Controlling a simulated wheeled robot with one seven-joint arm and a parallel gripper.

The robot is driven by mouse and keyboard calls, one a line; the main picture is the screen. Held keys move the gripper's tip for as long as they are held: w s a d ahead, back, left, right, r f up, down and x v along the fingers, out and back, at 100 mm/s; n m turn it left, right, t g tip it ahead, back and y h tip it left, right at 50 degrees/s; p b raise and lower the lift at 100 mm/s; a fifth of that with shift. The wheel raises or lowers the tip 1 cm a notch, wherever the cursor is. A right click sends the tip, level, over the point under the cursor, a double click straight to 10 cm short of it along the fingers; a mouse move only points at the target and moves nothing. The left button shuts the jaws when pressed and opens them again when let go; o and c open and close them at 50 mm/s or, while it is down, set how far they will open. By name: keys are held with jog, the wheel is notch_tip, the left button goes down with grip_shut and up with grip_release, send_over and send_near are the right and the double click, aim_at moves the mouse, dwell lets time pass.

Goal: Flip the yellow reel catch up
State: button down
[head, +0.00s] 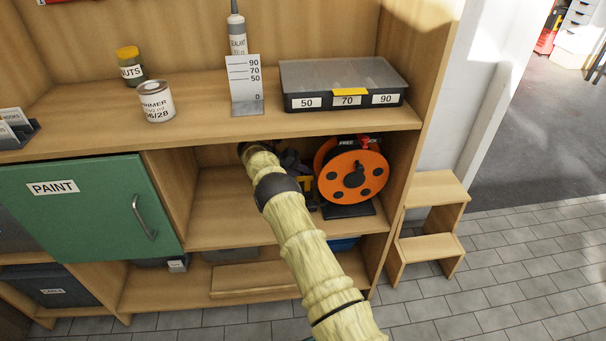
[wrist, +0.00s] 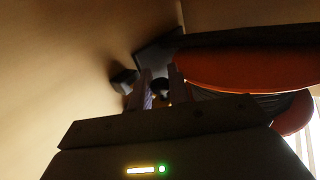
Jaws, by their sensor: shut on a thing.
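The orange cable reel (head: 352,176) stands on a dark base in the open middle compartment of the bench. Its orange drum (wrist: 245,70) fills the upper right of the wrist view. In the wrist view my gripper's fingers (wrist: 161,84) are close together around a small dark-looking part beside the drum. The catch's angle cannot be told.
A red part (head: 365,140) sits on top of the reel by a label reading FREE. The shelf (head: 210,122) above the compartment is close overhead. A green PAINT door (head: 80,205) is at left, a wooden step stool (head: 433,205) at right.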

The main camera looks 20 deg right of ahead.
jog(key=c, duration=1.4)
grip_release()
jog(key=shift+o, duration=0.2)
jog(key=shift+a, duration=0.1)
